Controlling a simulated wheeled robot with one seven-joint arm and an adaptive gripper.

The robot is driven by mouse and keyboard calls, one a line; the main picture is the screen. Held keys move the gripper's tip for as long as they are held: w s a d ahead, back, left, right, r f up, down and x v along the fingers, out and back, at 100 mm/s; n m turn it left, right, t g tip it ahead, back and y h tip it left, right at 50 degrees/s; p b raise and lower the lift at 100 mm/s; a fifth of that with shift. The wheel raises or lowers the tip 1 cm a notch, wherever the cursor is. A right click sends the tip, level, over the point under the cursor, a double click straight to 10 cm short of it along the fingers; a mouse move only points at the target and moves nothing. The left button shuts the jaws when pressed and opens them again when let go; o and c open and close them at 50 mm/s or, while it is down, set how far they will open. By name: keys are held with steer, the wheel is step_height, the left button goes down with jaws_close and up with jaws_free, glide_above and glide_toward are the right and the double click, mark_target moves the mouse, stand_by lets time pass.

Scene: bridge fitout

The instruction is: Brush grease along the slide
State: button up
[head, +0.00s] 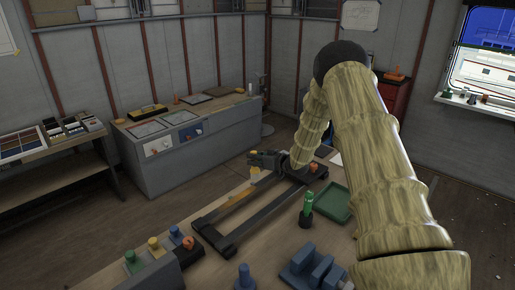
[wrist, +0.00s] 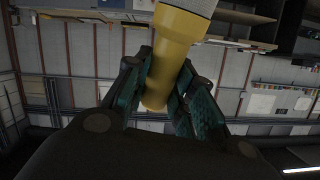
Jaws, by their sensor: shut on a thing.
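The slide is a dark frame with two long parallel rails (head: 232,241) on the workbench, running away from the front left. The left rail has a yellowish-brown top along part of its length. My gripper (head: 268,160) is at the far end of the slide, above the left rail. It is shut on a yellow handle, presumably the brush (head: 255,174), small in the head view. In the wrist view the yellow handle (wrist: 172,55) is between my teal-padded fingers (wrist: 158,98), with a pale grey part at its upper end. Whether the brush touches the rail is unclear.
A green bottle in a dark holder (head: 307,207) and a green tray (head: 335,201) stand right of the slide. Blue blocks (head: 311,270), a blue knob (head: 245,277) and a grey block with coloured knobs (head: 153,265) are in front. A grey cabinet (head: 185,165) stands behind, beyond open floor.

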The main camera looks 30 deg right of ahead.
mark_target(255, 152)
steer(key=shift+w+a+r+p, duration=0.15)
steer(key=shift+r+p, duration=0.3)
steer(key=shift+r, duration=0.5)
steer(key=shift+d+r+p, duration=0.2)
steer(key=shift+r+p, duration=0.2)
steer(key=shift+r, duration=0.3)
steer(key=shift+a+r, duration=0.1)
steer(key=shift+r, duration=0.45)
